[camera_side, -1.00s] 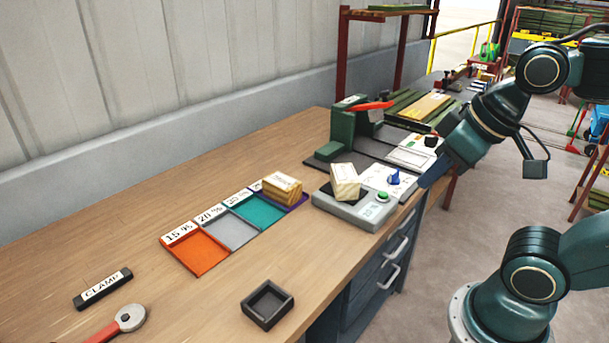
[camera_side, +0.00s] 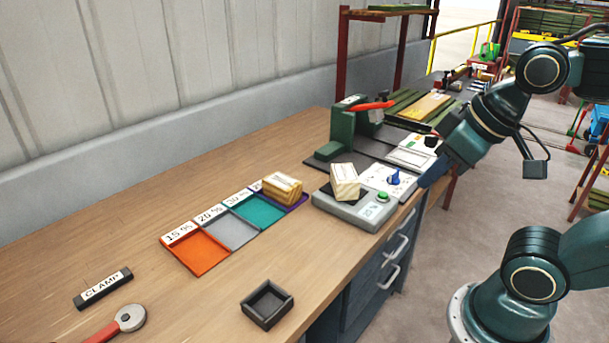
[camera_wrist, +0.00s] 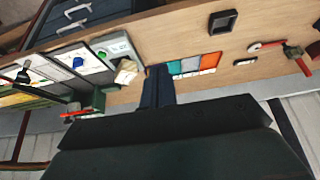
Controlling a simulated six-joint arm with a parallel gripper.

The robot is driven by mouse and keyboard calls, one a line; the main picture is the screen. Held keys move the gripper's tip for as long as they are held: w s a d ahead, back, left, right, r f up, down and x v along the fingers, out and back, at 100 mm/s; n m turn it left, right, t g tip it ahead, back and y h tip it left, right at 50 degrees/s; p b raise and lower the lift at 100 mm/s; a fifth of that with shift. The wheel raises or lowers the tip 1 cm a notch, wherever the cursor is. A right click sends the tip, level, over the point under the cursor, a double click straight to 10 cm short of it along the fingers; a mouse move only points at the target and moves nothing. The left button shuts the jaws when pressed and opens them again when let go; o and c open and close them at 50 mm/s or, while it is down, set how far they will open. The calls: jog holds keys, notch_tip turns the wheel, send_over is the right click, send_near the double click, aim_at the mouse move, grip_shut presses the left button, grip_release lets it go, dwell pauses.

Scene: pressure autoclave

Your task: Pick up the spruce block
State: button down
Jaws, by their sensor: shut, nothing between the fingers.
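Two pale wooden blocks with white labels show in the side view. One block (camera_side: 344,182) sits tilted on the grey scale (camera_side: 325,202); it also shows in the wrist view (camera_wrist: 126,71). The other block (camera_side: 282,189) rests on the purple tray (camera_side: 300,201) at the end of the tray row. The label writing is too small to read, so I cannot tell which is spruce. My gripper (camera_wrist: 158,72) is shut and empty in the wrist view. In the side view it is at the bench's right edge, apart from both blocks; its fingertips are not clear there.
Orange (camera_side: 195,252), grey (camera_side: 230,232) and teal (camera_side: 258,211) trays line up left of the purple one. A black open box (camera_side: 267,304) stands at the front edge. A green press with a red lever (camera_side: 373,105) stands behind the scale. A clamp label (camera_side: 103,288) lies left.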

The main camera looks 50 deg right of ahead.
grip_release()
dwell(0.4)
jog(key=shift+w, duration=0.1)
jog(key=w+d+r+n+g+y, duration=0.1)
jog(key=w+d+n, duration=0.15)
jog(key=w, duration=0.45)
jog(key=w+d+n+g, duration=0.1)
jog(key=w+d+n, duration=0.1)
jog(key=w+d, duration=0.35)
jog(key=w+d+f+n+y, duration=0.2)
jog(key=w+d+f+n, duration=0.2)
jog(key=w+d+f, duration=0.3)
jog(key=w+d, duration=0.3)
jog(key=d, duration=0.3)
